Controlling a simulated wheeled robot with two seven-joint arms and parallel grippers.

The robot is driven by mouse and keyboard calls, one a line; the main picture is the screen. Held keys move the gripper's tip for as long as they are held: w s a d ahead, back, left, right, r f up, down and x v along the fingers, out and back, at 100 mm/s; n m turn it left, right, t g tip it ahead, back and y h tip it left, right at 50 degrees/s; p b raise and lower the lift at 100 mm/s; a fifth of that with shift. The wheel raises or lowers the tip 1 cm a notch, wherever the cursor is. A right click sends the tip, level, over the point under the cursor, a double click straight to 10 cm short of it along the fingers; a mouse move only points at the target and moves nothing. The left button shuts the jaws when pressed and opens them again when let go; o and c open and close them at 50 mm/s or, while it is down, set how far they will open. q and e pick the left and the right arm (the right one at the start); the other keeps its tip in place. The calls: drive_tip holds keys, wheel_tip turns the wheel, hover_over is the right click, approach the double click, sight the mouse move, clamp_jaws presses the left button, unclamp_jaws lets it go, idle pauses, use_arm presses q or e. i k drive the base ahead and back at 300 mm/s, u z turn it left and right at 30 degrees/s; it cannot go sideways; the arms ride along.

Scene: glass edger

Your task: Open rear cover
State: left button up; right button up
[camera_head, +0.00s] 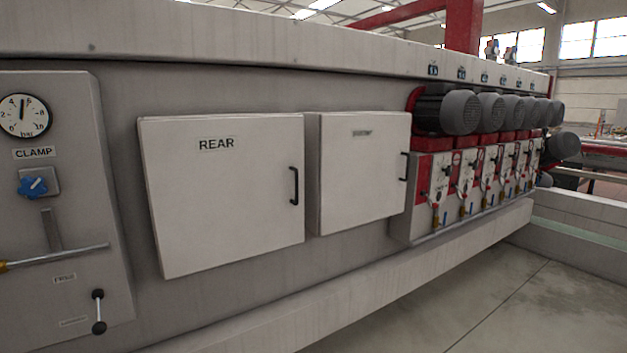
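The rear cover (222,200) is a white square door labelled REAR on the grey side of the machine, left of the picture's middle. It looks closed. Its black handle (294,186) is a vertical bar near the door's right edge. Neither of my grippers shows in the head view, so nothing is seen touching the cover or its handle.
A second white cover (364,165) with its own black handle (404,166) sits just right. A clamp panel (60,200) with a gauge (24,115), blue knob (36,186) and levers is at left. Several motors (460,112) line the right. A ledge (330,292) runs below; floor (480,285) is clear.

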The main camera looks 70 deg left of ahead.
sight(222, 190)
drive_tip(key=u, duration=0.7)
drive_tip(key=i, duration=0.85)
drive_tip(key=u, duration=1)
